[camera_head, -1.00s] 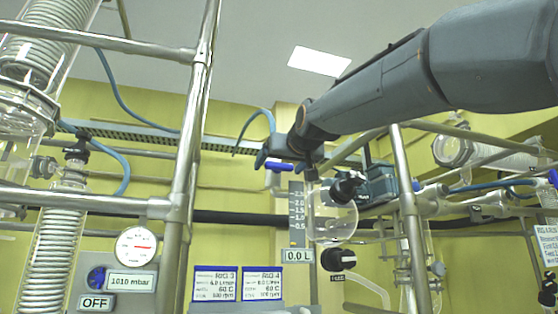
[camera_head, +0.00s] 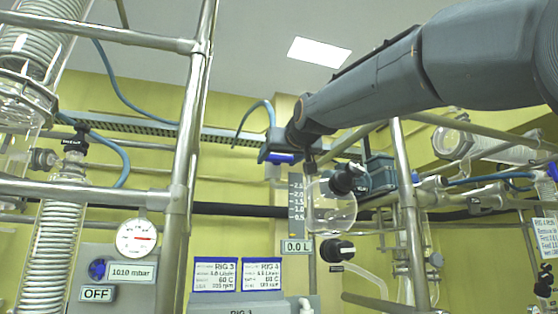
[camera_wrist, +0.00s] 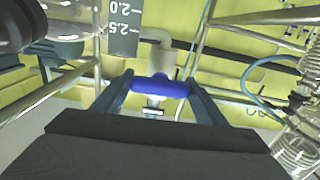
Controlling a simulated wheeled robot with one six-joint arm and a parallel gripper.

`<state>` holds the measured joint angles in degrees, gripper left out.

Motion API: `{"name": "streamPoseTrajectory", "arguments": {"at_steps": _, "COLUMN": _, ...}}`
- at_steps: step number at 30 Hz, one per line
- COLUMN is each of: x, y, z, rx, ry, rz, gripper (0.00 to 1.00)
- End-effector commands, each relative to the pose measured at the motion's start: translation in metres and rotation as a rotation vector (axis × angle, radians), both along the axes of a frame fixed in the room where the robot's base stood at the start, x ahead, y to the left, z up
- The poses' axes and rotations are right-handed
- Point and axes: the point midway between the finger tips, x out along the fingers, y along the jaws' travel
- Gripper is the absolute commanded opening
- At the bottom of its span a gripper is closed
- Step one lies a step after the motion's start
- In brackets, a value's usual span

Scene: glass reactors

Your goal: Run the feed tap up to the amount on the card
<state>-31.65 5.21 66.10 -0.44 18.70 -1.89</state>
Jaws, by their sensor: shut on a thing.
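My gripper (camera_head: 282,157) is shut on the blue tap handle (camera_wrist: 160,87), which lies crosswise between the two fingers in the wrist view. A pale spout or pipe elbow rises behind the handle there. In the head view the handle shows as a small blue bar (camera_head: 281,158) under the gripper. Below it stand a grey level scale (camera_head: 296,208) marked up to 2.5 and a round glass vessel (camera_head: 332,206) that looks empty. The display (camera_head: 297,246) reads 0.0 L. Two cards, RIG 3 (camera_head: 214,275) and RIG 4 (camera_head: 262,274), show small print, mostly too small to read surely.
A black knob (camera_head: 337,250) sits below the vessel. Metal frame posts stand left (camera_head: 190,130) and right (camera_head: 408,210). At left are a coil condenser (camera_head: 53,240), a gauge (camera_head: 136,238), a 1010 mbar display (camera_head: 133,272) and an OFF sign (camera_head: 97,294). Another card (camera_head: 546,238) hangs at right.

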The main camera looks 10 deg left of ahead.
Motion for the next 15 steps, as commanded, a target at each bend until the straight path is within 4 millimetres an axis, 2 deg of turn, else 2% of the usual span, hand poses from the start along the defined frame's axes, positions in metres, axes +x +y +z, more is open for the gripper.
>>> {"name": "streamPoseTrajectory", "arguments": {"at_steps": 8, "x": 0.0005, "y": 0.0002, "z": -0.0021, "rx": -0.143, "ry": -0.089, "rz": 0.000, "gripper": 0.43}}
{"name": "streamPoseTrajectory", "arguments": {"at_steps": 15, "x": 0.0004, "y": -0.0001, "z": -0.0015, "rx": -0.334, "ry": -0.206, "rz": 0.000, "gripper": 0.43}}
